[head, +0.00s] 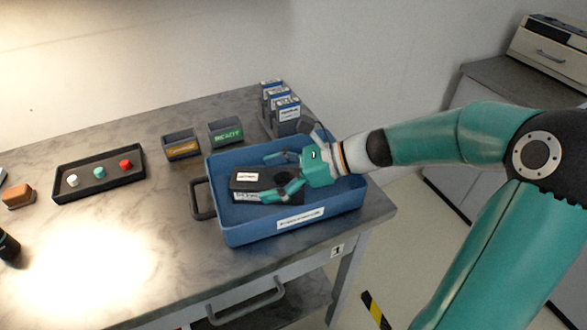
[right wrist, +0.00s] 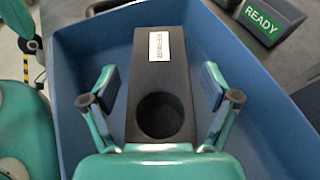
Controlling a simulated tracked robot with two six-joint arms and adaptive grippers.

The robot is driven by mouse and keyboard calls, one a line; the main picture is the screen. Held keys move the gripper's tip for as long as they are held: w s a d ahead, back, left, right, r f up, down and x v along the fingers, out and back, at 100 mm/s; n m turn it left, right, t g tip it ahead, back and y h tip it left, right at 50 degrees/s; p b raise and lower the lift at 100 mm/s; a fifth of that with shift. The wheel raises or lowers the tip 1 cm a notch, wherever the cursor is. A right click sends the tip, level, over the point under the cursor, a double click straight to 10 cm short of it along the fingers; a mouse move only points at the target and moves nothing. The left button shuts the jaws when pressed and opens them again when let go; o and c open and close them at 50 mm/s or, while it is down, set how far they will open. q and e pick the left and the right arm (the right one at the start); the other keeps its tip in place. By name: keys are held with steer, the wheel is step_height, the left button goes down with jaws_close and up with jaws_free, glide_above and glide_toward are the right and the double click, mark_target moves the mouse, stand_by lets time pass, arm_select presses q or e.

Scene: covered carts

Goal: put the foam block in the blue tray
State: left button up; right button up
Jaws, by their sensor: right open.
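The foam block (head: 250,185) is a black block with white labels and a round recess. It lies inside the blue tray (head: 240,236), within its walls. In the right wrist view the block (right wrist: 150,75) points away from me, with the blue tray (right wrist: 272,110) around it. My right gripper (head: 273,177) is over the tray, open, with one finger on each side of the block. In the right wrist view the open fingers (right wrist: 158,85) show gaps to both sides of the block. The block's underside is hidden. My left gripper is not seen.
A black tray (head: 88,192) with white, teal and red knobs lies left. An orange-labelled bin (head: 181,145) and a READY bin (head: 225,132) stand behind the blue tray, beside a rack (head: 285,118). A brown block (head: 18,196) sits far left.

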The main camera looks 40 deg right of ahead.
steer(key=v, duration=1.1)
steer(key=shift+s+d+p, duration=0.1)
steer(key=shift+d+p, duration=0.05)
steer(key=shift+p, duration=0.2)
steer(key=shift+r, duration=0.1)
steer(key=shift+s, duration=0.1)
